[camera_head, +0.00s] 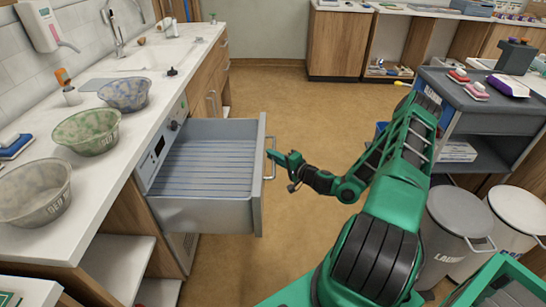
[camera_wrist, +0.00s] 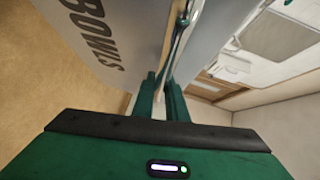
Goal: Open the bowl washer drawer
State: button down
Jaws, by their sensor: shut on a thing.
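The bowl washer drawer (camera_head: 207,169) is pulled well out from under the counter in the head view. It is grey, with a ribbed floor, and looks empty. Its front panel bears the word BOWLS (camera_wrist: 92,40) in the wrist view. A bar handle (camera_head: 272,158) stands on the outer face of the drawer front. My green gripper (camera_head: 276,160) is shut on this handle, with the arm reaching in from the right. In the wrist view my two fingers (camera_wrist: 160,95) close around the bar. The exact contact at the fingertips is small in the head view.
Several bowls, including a green one (camera_head: 87,131), stand on the white counter (camera_head: 120,180) left of the drawer. A grey trolley (camera_head: 480,100) and lidded bins (camera_head: 462,212) stand on the right. The floor (camera_head: 290,100) beyond the drawer is clear.

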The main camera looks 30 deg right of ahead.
jog(key=shift+d+f, duration=0.1)
jog(key=shift+d, duration=0.1)
jog(key=c, duration=2)
grip_release()
jog(key=shift+w, duration=0.1)
jog(key=shift+c, duration=0.2)
jog(key=shift+a, duration=0.1)
jog(key=v, duration=1)
jog(key=shift+s, duration=0.3)
